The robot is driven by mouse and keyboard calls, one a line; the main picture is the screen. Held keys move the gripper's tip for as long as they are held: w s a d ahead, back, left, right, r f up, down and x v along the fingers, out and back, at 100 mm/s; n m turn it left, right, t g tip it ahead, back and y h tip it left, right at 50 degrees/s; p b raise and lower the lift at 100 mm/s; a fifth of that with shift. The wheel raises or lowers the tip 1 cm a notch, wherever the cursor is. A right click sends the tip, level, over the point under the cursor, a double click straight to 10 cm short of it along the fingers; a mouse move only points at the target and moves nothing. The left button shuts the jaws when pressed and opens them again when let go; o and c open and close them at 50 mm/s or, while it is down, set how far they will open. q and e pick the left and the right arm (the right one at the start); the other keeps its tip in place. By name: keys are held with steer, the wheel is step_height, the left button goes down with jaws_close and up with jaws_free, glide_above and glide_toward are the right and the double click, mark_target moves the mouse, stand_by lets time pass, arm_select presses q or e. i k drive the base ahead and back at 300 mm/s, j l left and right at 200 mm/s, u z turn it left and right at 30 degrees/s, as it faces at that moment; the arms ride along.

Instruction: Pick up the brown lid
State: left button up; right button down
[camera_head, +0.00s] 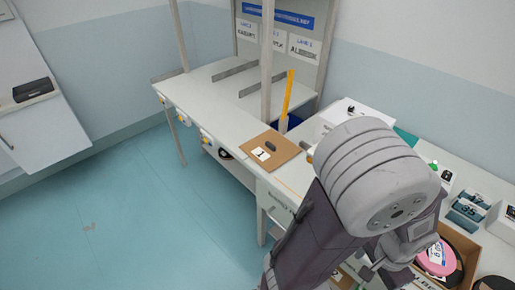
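The brown lid (284,148) is a flat square panel lying on the light-grey worktop of the bench. It has a small dark handle near its middle and a white label marked 1 near its left front corner. Neither gripper can be made out. I cannot tell what the arm hides behind it.
A light-grey bench (207,91) with metal uprights runs behind. A yellow upright piece (287,95) stands just behind the lid. A cardboard box (467,249) with pink and black round items is at the right.

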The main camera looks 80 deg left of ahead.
mark_target(269, 149)
steer(key=k+u, duration=0.1)
steer(key=u, duration=2.35)
steer(key=i+u, duration=0.3)
steer(key=u, duration=0.15)
steer(key=i+l+u, duration=0.1)
steer(key=i+u, duration=0.15)
steer(key=u, duration=0.2)
steer(key=i+l+u, duration=0.2)
steer(key=u, duration=0.25)
steer(key=i, duration=0.05)
